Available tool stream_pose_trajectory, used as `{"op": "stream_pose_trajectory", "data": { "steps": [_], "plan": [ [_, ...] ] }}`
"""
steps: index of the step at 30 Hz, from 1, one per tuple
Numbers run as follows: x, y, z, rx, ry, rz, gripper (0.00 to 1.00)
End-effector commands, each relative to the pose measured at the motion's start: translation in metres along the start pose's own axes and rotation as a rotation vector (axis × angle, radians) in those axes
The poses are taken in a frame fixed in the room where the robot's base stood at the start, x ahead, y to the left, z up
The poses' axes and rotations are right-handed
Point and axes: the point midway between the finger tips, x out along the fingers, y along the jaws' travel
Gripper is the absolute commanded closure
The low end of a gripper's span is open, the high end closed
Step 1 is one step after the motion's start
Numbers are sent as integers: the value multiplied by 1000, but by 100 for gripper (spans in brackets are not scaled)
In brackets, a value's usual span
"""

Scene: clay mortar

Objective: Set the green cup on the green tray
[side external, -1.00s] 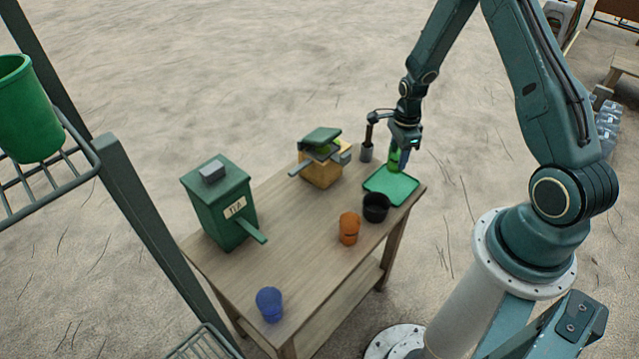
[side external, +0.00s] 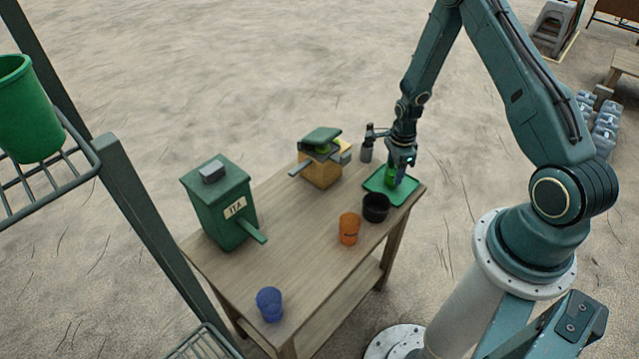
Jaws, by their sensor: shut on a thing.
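The green cup (side external: 390,176) is upright between the fingers of my gripper (side external: 397,166), which is shut on it. The cup is over the far-left part of the green tray (side external: 377,187), at or very near its surface; I cannot tell if it touches. The tray lies at the right end of the wooden table. The gripper points down and partly hides the cup and the tray's back edge.
A black cup (side external: 376,207) stands close to the tray's front edge, beside an orange cup (side external: 349,229). A blue cup (side external: 270,304) stands at the near end. The table's (side external: 290,240) middle is clear.

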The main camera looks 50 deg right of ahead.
Motion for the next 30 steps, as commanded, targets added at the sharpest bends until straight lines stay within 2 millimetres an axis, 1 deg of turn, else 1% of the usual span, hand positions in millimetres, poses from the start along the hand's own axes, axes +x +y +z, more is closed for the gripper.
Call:
{"op": "stream_pose_trajectory", "data": {
  "steps": [11, 12, 14, 15, 16, 22, 25, 26, 30],
  "plan": [
    [3, 0, 0, 0, 0, 0, 76],
    [2, 0, 0, 0, 0, 0, 53],
    [2, 0, 0, 0, 0, 0, 41],
    [2, 0, 0, 0, 0, 0, 33],
    [2, 0, 0, 0, 0, 0, 29],
    [2, 0, 0, 0, 0, 0, 29],
    [2, 0, 0, 0, 0, 0, 9],
    [2, 0, 0, 0, 0, 0, 7],
    [2, 0, 0, 0, 0, 0, 7]
  ]
}}
